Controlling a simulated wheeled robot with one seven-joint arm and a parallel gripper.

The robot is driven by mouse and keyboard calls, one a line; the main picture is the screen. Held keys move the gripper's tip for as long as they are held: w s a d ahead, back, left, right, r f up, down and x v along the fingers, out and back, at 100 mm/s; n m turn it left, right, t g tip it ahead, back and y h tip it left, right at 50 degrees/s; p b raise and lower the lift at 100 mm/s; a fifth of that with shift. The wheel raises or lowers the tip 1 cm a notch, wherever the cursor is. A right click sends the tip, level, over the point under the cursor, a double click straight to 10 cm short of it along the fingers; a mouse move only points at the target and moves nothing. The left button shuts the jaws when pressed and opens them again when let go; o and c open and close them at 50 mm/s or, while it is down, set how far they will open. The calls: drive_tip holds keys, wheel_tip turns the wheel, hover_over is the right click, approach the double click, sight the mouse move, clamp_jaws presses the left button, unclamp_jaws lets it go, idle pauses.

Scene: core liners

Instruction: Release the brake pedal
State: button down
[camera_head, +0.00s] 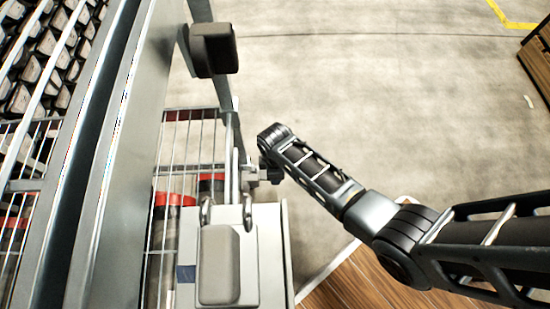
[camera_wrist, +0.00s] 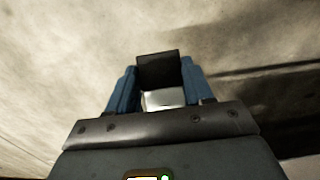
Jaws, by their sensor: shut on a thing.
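My gripper (camera_wrist: 158,78) shows in the wrist view with its two blue fingers shut on a dark, square-faced piece (camera_wrist: 158,70), which looks like the brake pedal. A pale, shiny surface shows in the gap below this piece. In the head view my arm reaches in from the lower right. Its end, with my gripper (camera_head: 268,175), is at the right side of a metal frame, beside its upright bars. The held piece is too small and covered there to make out clearly.
A grey box with a grey pad (camera_head: 219,265) stands just below my gripper in the head view. A black pad (camera_head: 214,49) sits on the frame above. Wire shelving (camera_head: 185,150) and a tall metal panel (camera_head: 115,150) fill the left. Open concrete floor (camera_head: 400,110) lies right.

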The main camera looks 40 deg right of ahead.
drive_tip(key=shift+a+r+h+p, duration=0.1)
drive_tip(key=shift+r+h+p, duration=0.25)
drive_tip(key=shift+p, duration=0.15)
drive_tip(key=shift+g+h, duration=0.25)
drive_tip(key=shift+g, duration=0.15)
drive_tip(key=shift+c, duration=2.2)
unclamp_jaws()
wheel_tip(320, 180, up, 5)
drive_tip(key=p, duration=0.4)
drive_tip(key=s+d+r+p, duration=0.4)
drive_tip(key=s+d+r, duration=0.2)
drive_tip(key=d, duration=0.4)
drive_tip(key=shift+p, duration=0.4)
